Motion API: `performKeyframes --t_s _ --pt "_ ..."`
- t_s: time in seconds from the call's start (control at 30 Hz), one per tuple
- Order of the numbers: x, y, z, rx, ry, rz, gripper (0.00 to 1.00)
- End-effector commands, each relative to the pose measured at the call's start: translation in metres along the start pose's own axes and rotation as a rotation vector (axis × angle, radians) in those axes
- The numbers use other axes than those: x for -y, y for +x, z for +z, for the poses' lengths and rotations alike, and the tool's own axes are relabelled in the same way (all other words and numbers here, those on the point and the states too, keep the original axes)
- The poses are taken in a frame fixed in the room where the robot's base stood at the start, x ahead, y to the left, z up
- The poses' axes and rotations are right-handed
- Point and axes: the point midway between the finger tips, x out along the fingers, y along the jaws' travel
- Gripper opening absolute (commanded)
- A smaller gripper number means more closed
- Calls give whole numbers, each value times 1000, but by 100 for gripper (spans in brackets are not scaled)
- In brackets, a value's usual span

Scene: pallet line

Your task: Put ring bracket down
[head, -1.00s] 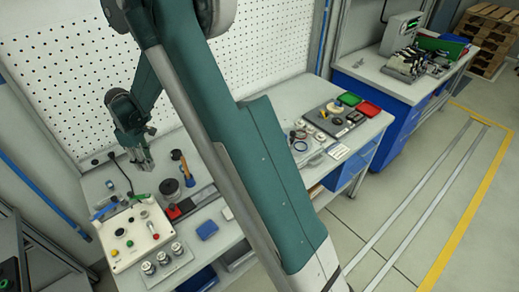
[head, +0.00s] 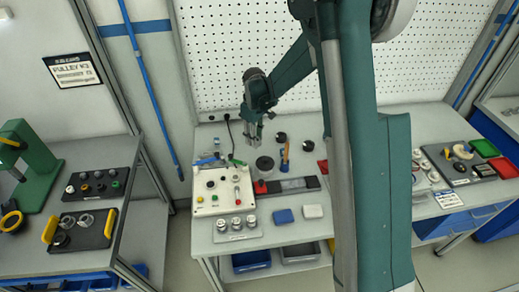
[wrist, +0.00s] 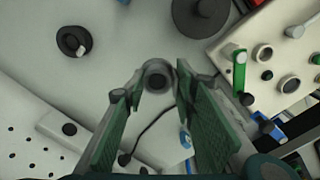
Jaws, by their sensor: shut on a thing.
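My gripper (head: 254,138) hangs pointing down over the back left part of the grey workbench (head: 335,239), behind the control box. In the wrist view its green-padded fingers (wrist: 158,92) are shut on a small grey ring-shaped part, the ring bracket (wrist: 156,74). The bracket's round opening shows between the fingertips; the rest is hidden by the fingers. In the head view the bracket is too small to make out. I cannot tell how far it is above the bench.
The control box (head: 205,207) stands in front of my gripper. A dark round piece (head: 265,164), an orange-handled tool (head: 285,156) and a black ring (wrist: 74,41) lie nearby. A black cable (wrist: 150,126) runs along the back. Some bench surface between them is clear.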

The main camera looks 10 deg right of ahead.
Motion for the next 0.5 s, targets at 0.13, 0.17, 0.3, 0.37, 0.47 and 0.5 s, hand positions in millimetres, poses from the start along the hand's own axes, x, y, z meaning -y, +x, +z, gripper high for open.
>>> performKeyframes --t_s 0.13,0.17,0.3,0.37,0.47,0.5 --pt "0 20 0 0 0 0 14" --pt "0 23 0 0 0 0 14" --pt "0 31 0 0 0 0 14" --pt "0 32 0 0 0 0 14" --pt "0 32 0 0 0 0 14" --pt "0 32 0 0 0 0 14"
